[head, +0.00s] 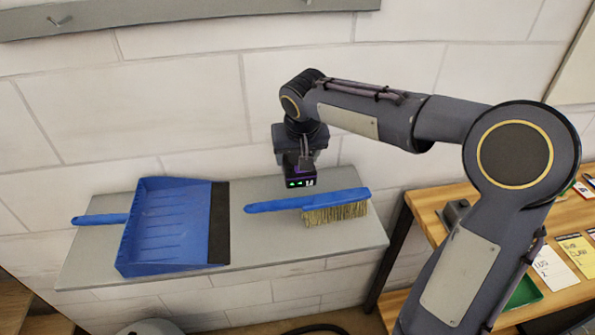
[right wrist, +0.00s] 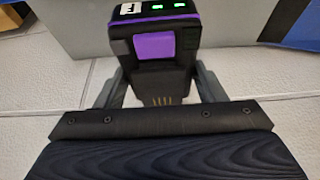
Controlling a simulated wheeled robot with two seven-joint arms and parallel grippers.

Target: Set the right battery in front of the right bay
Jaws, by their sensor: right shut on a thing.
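My right gripper (head: 300,160) points down above the grey shelf and is shut on a dark battery (head: 300,180). The battery shows green lights and a white mark. In the right wrist view, the battery (right wrist: 158,55) has a purple button and sits between the two grey fingers of the gripper (right wrist: 158,88). In the head view the battery is just behind the brush handle; I cannot tell its exact height above the shelf. I cannot make out the right bay in either view. My left gripper is not in view.
The grey shelf (head: 253,255) holds a blue dustpan (head: 168,225) at left and a blue brush (head: 310,203) at right. A wooden bench (head: 432,205) at right bears a small dark grey object (head: 455,212) and several cards (head: 555,268). A pale block wall stands behind.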

